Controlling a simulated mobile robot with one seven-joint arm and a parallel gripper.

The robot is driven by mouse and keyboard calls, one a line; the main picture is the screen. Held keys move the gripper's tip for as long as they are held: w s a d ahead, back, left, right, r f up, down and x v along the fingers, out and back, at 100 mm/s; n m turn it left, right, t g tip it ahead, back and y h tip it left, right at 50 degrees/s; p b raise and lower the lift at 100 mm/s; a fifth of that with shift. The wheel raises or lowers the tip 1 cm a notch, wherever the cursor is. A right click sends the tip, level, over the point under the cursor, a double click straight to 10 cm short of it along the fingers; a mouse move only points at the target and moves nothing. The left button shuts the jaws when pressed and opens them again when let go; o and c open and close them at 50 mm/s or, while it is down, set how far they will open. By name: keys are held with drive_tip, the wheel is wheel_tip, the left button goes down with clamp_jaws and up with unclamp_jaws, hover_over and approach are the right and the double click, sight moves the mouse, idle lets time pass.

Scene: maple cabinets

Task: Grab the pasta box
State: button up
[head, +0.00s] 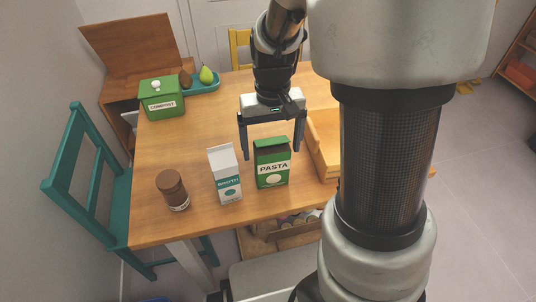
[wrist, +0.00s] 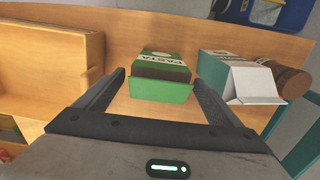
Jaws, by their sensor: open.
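The green pasta box (head: 272,164), with a white PASTA label, stands upright on the wooden table between a broth carton and a wooden tray. My gripper (head: 272,150) is open, its two fingers pointing down around the upper part of the box in the head view. In the wrist view the pasta box (wrist: 162,75) lies between and beyond the open fingertips (wrist: 160,75), with its green top facing the camera. I cannot tell whether a finger touches it.
The white broth carton (head: 225,175) stands close on the left of the box, with a brown jar (head: 173,190) farther left. A wooden tray (head: 324,145) is close on the right. A green compost bin (head: 162,97) and a teal fruit tray (head: 204,85) are at the back.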

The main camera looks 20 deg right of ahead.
wheel_tip(320, 180, down, 3)
drive_tip(key=shift+r, duration=0.3)
drive_tip(key=c, duration=1.4)
